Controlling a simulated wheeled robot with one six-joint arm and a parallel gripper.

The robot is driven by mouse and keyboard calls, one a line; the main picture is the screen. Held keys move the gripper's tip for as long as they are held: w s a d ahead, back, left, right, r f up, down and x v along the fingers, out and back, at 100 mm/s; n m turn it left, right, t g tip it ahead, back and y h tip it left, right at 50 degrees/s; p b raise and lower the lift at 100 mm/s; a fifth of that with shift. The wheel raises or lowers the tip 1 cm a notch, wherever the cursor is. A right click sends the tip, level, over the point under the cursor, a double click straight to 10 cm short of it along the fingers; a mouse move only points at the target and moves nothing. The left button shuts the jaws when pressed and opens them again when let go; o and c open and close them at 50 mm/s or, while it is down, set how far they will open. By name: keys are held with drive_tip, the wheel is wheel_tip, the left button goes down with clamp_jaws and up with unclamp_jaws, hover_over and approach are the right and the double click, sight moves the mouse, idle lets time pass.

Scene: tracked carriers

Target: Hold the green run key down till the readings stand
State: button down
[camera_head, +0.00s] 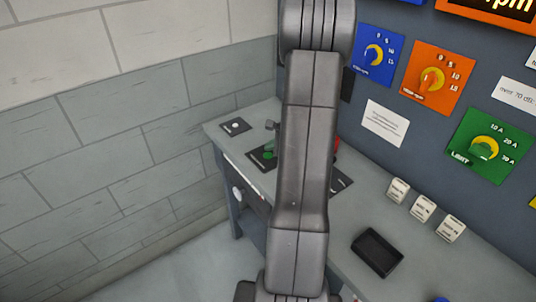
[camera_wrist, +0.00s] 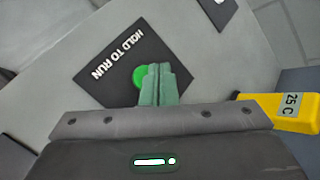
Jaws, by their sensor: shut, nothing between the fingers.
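The green run key (camera_wrist: 138,77) is a round button on a black plate (camera_wrist: 105,75) marked "HOLD TO RUN" in the wrist view. In the head view the green key (camera_head: 268,154) sits on the bench near its far left end, partly covered by my arm. My gripper (camera_wrist: 158,68) is shut and empty, with its greenish fingertips over the right side of the key. I cannot tell whether the tips touch or press it.
A yellow piece marked "25 C" (camera_wrist: 285,113) lies right of my gripper. A black tray (camera_head: 377,253) and several white labelled blocks (camera_head: 423,208) stand on the bench. The panel behind has blue (camera_head: 380,55), orange (camera_head: 437,78) and green (camera_head: 490,146) dial plates.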

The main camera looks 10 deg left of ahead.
sight(271, 156)
drive_tip(key=shift+r+p, duration=1.55)
drive_tip(key=shift+r, duration=0.85)
drive_tip(key=shift+f, duration=0.1)
drive_tip(key=shift+s, duration=0.15)
